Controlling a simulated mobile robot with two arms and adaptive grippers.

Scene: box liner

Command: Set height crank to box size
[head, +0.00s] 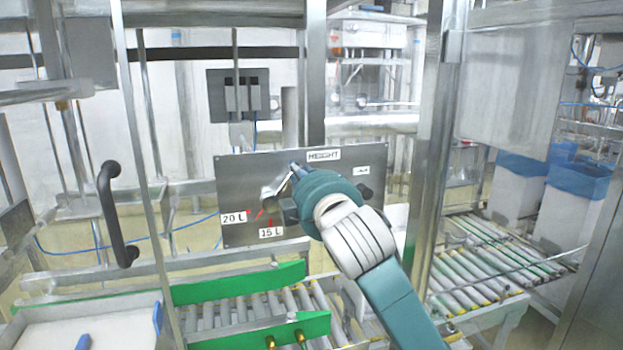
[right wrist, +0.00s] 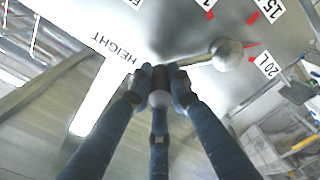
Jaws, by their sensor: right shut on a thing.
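The height crank is on a grey metal panel (head: 230,170) marked HEIGHT, behind a conveyor. Its round silver hub (right wrist: 228,55) shows in the right wrist view, with a metal arm running left to a dark handle (right wrist: 161,78) with a rounded grey end. My right gripper (right wrist: 160,95) is shut on this handle, its fingers around it. In the head view my right gripper (head: 294,170) and wrist cover much of the crank. A red line by the hub points close to the 20 L label (right wrist: 269,66); the 15 L label (right wrist: 268,10) is farther round. My left gripper is not in view.
A roller conveyor (head: 235,308) with green guides (head: 240,282) runs below the panel. A steel post (head: 438,140) stands to the right and a black handle (head: 118,215) to the left. Lined boxes (head: 575,205) stand at far right.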

